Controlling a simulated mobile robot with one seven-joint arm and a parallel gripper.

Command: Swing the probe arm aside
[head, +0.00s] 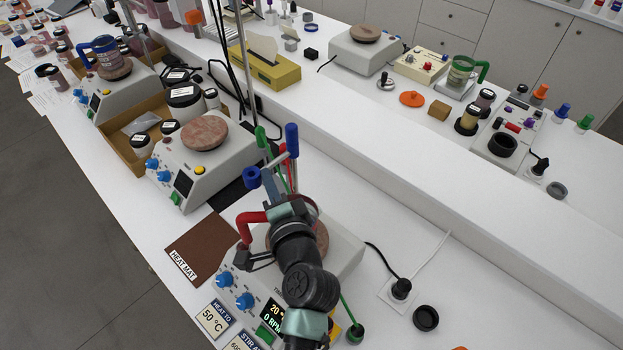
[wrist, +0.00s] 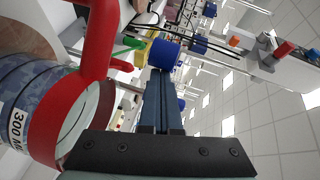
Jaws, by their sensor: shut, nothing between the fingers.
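My gripper (head: 268,182) is over the near hotplate stirrer (head: 342,250), with its fingers closed and empty. In the wrist view the fingertips (wrist: 160,74) lie very close to a blue cylindrical knob (wrist: 163,54); I cannot tell whether they touch. What looks like the same blue knob (head: 252,178) shows in the head view. The probe arm is hard to separate from the stand; a green rod (wrist: 130,44) runs near the knob. A beaker with a red band and red handle (wrist: 97,40) fills the left of the wrist view; its handle (head: 248,222) shows beside my gripper.
A blue-topped post (head: 292,140) stands just behind my gripper. A brown heat mat (head: 205,245) lies to the left. A second hotplate (head: 205,165) and a jar tray (head: 118,150) stand farther back. The bench right of the near stirrer is mostly clear, with a black socket (head: 401,288).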

